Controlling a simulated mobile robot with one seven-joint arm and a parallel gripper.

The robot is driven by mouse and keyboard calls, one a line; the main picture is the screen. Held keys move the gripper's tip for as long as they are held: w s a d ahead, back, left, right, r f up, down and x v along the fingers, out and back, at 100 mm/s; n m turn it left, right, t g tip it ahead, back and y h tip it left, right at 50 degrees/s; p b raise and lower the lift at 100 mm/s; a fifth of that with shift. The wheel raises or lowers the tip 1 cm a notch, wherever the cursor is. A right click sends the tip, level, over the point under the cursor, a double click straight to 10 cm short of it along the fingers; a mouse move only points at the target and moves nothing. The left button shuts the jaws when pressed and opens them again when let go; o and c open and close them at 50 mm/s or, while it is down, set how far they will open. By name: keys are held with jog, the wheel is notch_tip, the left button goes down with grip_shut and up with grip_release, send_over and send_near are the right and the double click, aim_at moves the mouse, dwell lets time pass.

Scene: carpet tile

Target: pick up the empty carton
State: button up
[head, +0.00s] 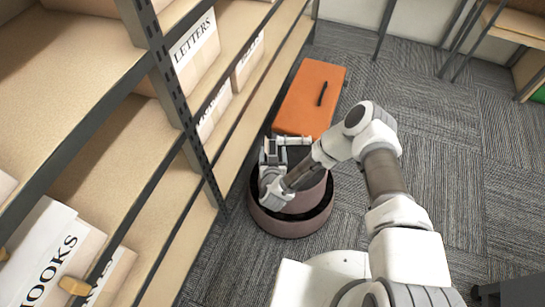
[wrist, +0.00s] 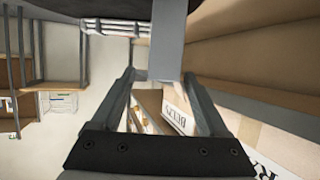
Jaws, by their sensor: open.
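Several pale cartons stand on the shelf rack at the left in the head view. One is marked LETTERS (head: 188,62), one at lower left seems to read HOOKS (head: 62,262), and a smaller one (head: 215,112) has an unreadable label. I cannot tell which carton is empty. My gripper (head: 286,146) is open, beside the rack and over a round brown object, apart from the cartons. In the wrist view my gripper (wrist: 160,78) shows two spread fingers. A carton marked BELTS (wrist: 178,112) appears beyond and between them, not touched.
The rack's dark upright (head: 185,100) and shelf edges are close to my gripper. An orange case (head: 311,92) with a black handle and the round brown object (head: 290,222) stand on the carpet. A desk (head: 515,22) stands at far right.

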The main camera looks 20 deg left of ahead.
aim_at(273, 143)
jog(key=b+x, duration=0.2)
jog(key=x, duration=0.3)
jog(key=shift+w+a+f+b, duration=0.15)
jog(key=shift+a+b, duration=0.05)
jog(key=shift+b, duration=0.2)
jog(key=shift+w, duration=0.2)
grip_shut()
